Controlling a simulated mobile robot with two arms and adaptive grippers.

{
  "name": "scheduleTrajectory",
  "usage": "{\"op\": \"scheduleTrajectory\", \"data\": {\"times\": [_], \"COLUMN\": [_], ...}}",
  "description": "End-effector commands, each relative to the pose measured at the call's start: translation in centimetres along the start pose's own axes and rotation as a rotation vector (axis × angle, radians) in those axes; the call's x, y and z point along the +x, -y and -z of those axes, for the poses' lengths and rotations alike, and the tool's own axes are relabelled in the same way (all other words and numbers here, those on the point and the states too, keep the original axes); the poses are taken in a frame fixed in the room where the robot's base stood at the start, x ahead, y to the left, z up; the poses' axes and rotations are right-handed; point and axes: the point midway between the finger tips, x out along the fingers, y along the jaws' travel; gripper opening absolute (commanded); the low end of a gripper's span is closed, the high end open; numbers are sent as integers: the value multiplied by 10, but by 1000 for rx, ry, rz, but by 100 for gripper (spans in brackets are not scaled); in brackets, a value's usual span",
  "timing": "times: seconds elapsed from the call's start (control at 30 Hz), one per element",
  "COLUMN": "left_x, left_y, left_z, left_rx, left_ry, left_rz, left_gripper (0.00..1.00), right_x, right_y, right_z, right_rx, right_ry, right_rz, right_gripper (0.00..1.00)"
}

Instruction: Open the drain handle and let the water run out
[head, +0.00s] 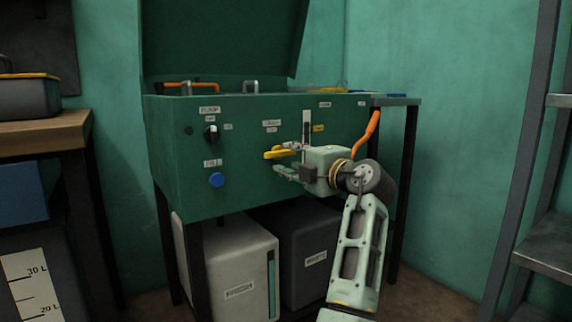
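A yellow handle (275,154) sticks out level from the front of a green washer-like tank (240,185), below a small label too blurred to read surely; I take it as the drain handle. I cannot tell whether a finger touches the handle. My gripper hides part of the panel behind it. No running water shows.
The panel also has a black knob (211,134) and a blue button (217,180). A light container (232,260) and a dark container (308,255) stand beneath. A wooden bench (45,133) is left, a metal rack (545,245) right.

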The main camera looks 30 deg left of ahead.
Motion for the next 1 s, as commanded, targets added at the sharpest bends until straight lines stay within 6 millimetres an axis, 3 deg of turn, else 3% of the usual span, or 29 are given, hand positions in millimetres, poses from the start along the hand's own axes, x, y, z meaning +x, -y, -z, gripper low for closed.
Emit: {"op": "scheduleTrajectory", "data": {"times": [0.2, 0.53, 0.9, 1.0], "left_x": [25, 29, 28, 28], "left_y": [1, 0, 0, 1], "left_z": [0, 0, 0, 0], "left_rx": [1, 2, 2, 2], "left_ry": [-1, 1, 1, 1], "left_rz": [-1, 0, 0, 1], "left_gripper": [31, 31, 0, 0], "right_x": [4, 6, 6, 6], "right_y": [3, 4, 4, 4], "right_z": [9, 10, 10, 10], "right_rx": [-4, -5, -5, -5], "right_ry": [-30, -33, -32, -32], "right_rz": [11, 13, 14, 14], "right_gripper": [34, 34, 34, 34]}}
